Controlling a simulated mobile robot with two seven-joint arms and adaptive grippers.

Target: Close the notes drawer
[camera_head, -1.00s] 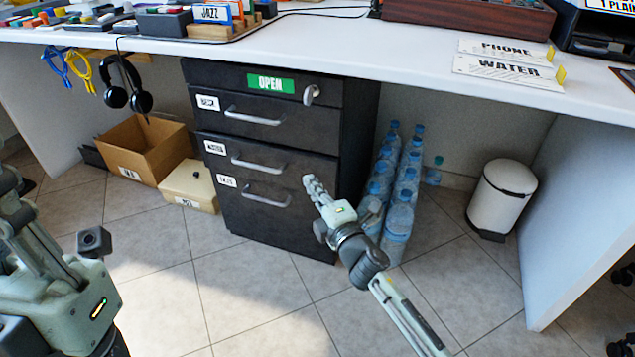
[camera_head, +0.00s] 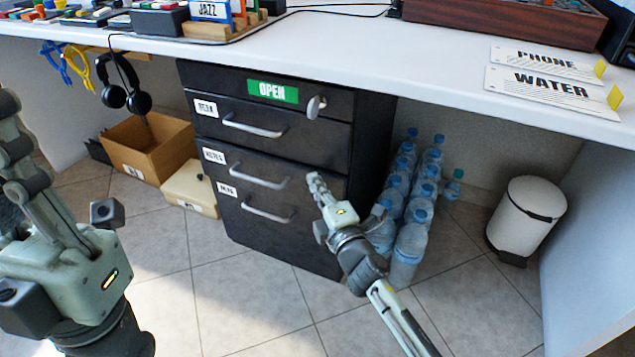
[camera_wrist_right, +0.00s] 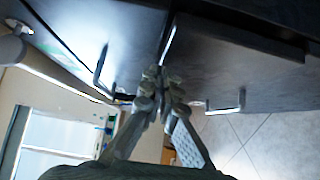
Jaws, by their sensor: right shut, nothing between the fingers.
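The notes drawer (camera_head: 233,161) is the middle front of the dark cabinet, with a white label at its left and a bar handle (camera_head: 258,175). I cannot tell how far it stands out from the cabinet. My right gripper (camera_head: 315,180) is shut and empty, with its tips in front of the notes drawer's right part, right of the handle. In the right wrist view its fingertips (camera_wrist_right: 160,80) are together near a seam between dark fronts; contact is unclear. My left gripper (camera_head: 12,135) is at the left edge, away from the cabinet and partly cut off.
Another drawer is above, under a green OPEN sign (camera_head: 273,91), and another handle (camera_head: 267,211) is below. Water bottles (camera_head: 410,225) stand right of the cabinet, near my right arm. A white bin (camera_head: 528,215) is farther right. The desk top (camera_head: 420,60) overhangs the cabinet.

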